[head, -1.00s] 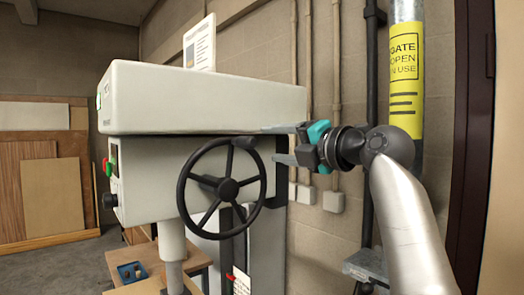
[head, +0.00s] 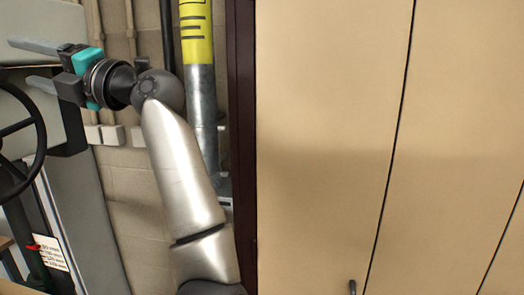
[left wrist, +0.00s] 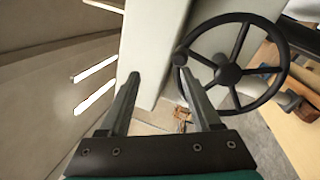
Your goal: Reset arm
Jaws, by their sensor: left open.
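My left gripper (head: 22,62) is at the upper left of the head view, its two grey fingers apart and pointing left, with nothing between them. My silver left arm (head: 180,170) runs from it down to the bottom edge. In the left wrist view the open fingers (left wrist: 158,76) show in front of the machine's pale body (left wrist: 155,40). The black handwheel (left wrist: 230,75) is just right of the right fingertip. I cannot tell whether the fingers touch the machine. My right gripper is in neither view.
The handwheel's rim (head: 38,150) and a dark bracket (head: 72,130) are below the gripper in the head view. A metal pipe with a yellow label (head: 197,35) stands behind my arm. Tall beige cabinet doors (head: 330,130) fill the right side.

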